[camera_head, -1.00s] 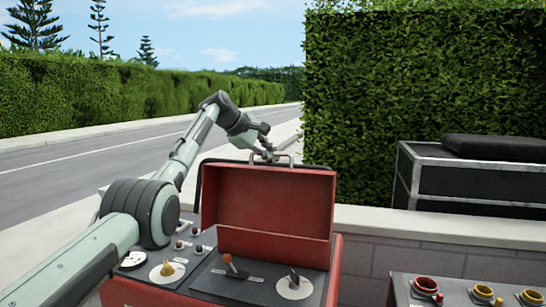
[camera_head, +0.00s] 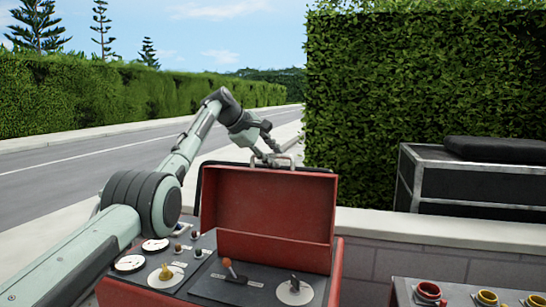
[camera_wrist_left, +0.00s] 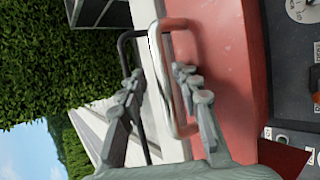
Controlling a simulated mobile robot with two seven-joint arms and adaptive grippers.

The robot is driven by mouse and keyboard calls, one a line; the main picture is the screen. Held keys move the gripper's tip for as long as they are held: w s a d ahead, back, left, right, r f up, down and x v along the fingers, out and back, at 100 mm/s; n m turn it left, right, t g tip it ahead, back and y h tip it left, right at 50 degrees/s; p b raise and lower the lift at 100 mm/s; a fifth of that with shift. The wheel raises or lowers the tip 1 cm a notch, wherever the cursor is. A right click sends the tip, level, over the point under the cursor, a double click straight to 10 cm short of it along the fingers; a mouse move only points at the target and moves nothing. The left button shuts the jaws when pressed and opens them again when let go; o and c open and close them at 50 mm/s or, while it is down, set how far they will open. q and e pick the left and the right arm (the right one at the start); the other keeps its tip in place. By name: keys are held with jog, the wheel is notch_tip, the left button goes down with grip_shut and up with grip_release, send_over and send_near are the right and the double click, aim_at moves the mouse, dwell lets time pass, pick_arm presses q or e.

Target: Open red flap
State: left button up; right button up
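The red flap (camera_head: 272,203) stands raised, like an open lid, at the back of the red control box (camera_head: 338,283). Its metal handle (camera_head: 285,159) is on the top edge and also shows in the left wrist view (camera_wrist_left: 159,75). My left gripper (camera_head: 267,153) is at the handle, reaching over from the left. In the left wrist view my left gripper (camera_wrist_left: 160,85) has its fingers spread, with the handle between them and gaps visible. The fingers' exact contact with the handle is unclear. My right gripper is not in view.
The box's panel carries an orange-topped lever (camera_head: 229,269), a dark knob (camera_head: 294,284), a yellow knob (camera_head: 165,271) and gauges (camera_head: 129,263). A second panel (camera_head: 460,296) is at the lower right. A low wall (camera_head: 430,226) runs behind, with a black case (camera_head: 470,183) beyond.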

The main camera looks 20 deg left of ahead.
pick_arm(q)
jog(key=v, duration=1.2)
jog(key=shift+f, duration=0.1)
